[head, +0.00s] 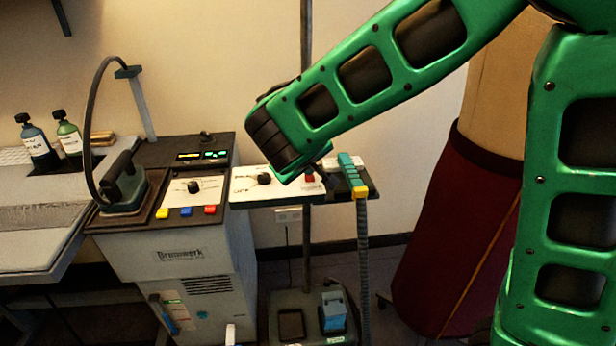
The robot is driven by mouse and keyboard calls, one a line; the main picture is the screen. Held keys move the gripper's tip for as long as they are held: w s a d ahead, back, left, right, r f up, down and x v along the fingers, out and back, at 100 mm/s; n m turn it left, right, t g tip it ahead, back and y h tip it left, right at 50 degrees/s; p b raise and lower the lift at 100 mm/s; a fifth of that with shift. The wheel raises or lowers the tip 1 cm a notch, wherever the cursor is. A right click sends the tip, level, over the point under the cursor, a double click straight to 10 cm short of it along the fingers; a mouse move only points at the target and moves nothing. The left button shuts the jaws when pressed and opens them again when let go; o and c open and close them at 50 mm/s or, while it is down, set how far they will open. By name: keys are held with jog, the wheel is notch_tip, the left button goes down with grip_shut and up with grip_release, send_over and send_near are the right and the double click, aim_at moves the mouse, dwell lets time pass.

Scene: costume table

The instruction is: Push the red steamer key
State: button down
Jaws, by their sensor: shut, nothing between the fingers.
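The steamer's panel (250,190) is a white plate on a dark shelf, with a black knob (264,179) at its middle. The red steamer key (309,178) is a small red patch at the panel's right end, partly covered by my gripper. My gripper (318,172) shows only as a small dark part below my green wrist, right over the key's area. It is shut and holds nothing. I cannot tell whether its tips touch the key.
A grey ironing station (180,262) stands to the left, with yellow (162,213), blue (186,212) and red (210,210) keys and an iron (124,185). A teal steamer handle (350,170) with a hose sits just right of my gripper. A maroon skirt form (455,230) stands farther right.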

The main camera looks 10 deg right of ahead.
aim_at(309, 183)
jog(key=shift+f, duration=0.2)
jog(key=shift+r, duration=0.15)
dwell(0.3)
jog(key=shift+r, duration=0.5)
notch_tip(309, 183, up, 6)
dwell(0.7)
jog(key=shift+d, duration=0.15)
